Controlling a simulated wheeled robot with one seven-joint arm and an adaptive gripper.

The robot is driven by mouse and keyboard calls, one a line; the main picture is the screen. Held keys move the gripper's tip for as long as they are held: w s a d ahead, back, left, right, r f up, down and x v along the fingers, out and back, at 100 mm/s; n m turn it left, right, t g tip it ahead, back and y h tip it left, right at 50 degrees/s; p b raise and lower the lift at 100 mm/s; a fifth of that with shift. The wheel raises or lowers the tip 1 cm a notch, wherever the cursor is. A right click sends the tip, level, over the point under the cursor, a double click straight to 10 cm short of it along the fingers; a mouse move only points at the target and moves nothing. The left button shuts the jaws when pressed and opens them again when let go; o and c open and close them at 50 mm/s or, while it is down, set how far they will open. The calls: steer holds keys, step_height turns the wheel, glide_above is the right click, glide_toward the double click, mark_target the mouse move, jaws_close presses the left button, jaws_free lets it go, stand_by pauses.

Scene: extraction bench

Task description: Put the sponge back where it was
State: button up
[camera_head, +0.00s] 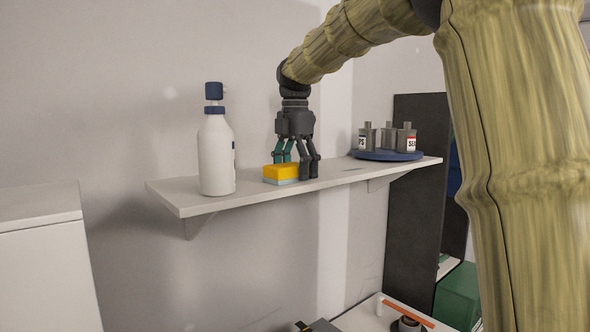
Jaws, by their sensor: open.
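A yellow sponge (282,172) with a pale blue underside lies on the white wall shelf (240,190), just right of a white bottle. My gripper (297,170) points down over the shelf, open, with its fingers close behind and to the right of the sponge. The sponge hides part of the fingers' lower ends. I cannot tell whether a finger touches the sponge.
The white bottle (216,155) with a blue cap stands left of the sponge. A blue round tray (387,156) with several grey labelled containers (410,139) is at the shelf's right end. Bare shelf lies between the gripper and the tray. A dark panel (412,200) stands behind the right end.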

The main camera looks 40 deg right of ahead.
mark_target(295, 164)
steer(key=shift+a, duration=0.1)
steer(key=shift+w+r, duration=0.15)
steer(key=shift+r, duration=0.35)
step_height(295, 164, up, 11)
steer(key=b, duration=0.3)
steer(key=shift+r, duration=0.1)
stand_by(1.3)
